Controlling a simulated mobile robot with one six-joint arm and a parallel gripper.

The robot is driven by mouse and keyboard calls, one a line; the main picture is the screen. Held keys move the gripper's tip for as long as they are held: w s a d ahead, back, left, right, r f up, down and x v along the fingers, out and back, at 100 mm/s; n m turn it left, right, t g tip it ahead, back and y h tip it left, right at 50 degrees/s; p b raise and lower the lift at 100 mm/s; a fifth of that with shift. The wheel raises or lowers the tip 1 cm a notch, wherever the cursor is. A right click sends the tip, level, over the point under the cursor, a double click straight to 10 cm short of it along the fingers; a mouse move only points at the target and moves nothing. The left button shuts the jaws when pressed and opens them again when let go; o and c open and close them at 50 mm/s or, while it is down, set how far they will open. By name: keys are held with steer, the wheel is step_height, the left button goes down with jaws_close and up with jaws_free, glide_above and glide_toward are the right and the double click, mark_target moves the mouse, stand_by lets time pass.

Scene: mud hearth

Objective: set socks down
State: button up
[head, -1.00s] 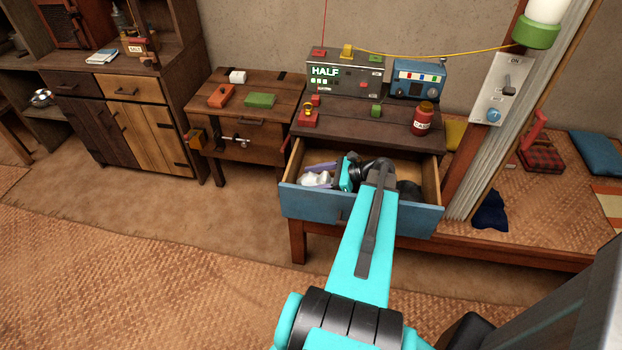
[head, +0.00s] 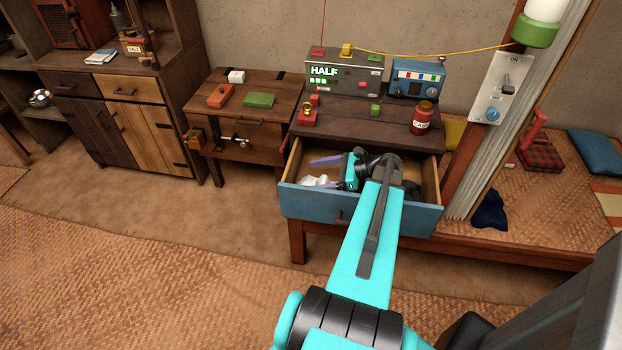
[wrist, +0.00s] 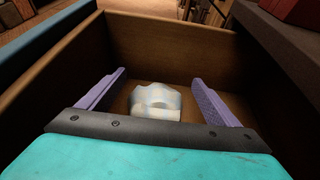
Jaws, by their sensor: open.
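The socks, a white and pale bundle (head: 317,181), lie on the bottom of the open blue-fronted drawer (head: 358,208), in its left part. In the wrist view the bundle (wrist: 155,101) sits on the brown drawer floor between the two purple fingers, with a gap on each side. My gripper (head: 308,172) is open, its fingers reaching left inside the drawer. In the wrist view my gripper (wrist: 159,77) holds nothing. The near finger and drawer front hide part of the bundle in the head view.
Drawer walls stand close around my gripper. A dark item (head: 411,189) lies at the drawer's right. Above are a red jar (head: 423,118), a grey box reading HALF (head: 343,75) and a blue box (head: 418,79). A small wooden table (head: 243,100) stands left.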

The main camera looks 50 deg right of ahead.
steer(key=b+v, duration=0.1)
steer(key=v, duration=0.7)
steer(key=shift+s+d+r+b, duration=0.1)
steer(key=shift+s+d+b, duration=0.15)
steer(key=shift+s+b, duration=0.1)
steer(key=shift+s+d+r, duration=0.25)
steer(key=shift+s, duration=0.25)
steer(key=shift+r, duration=0.15)
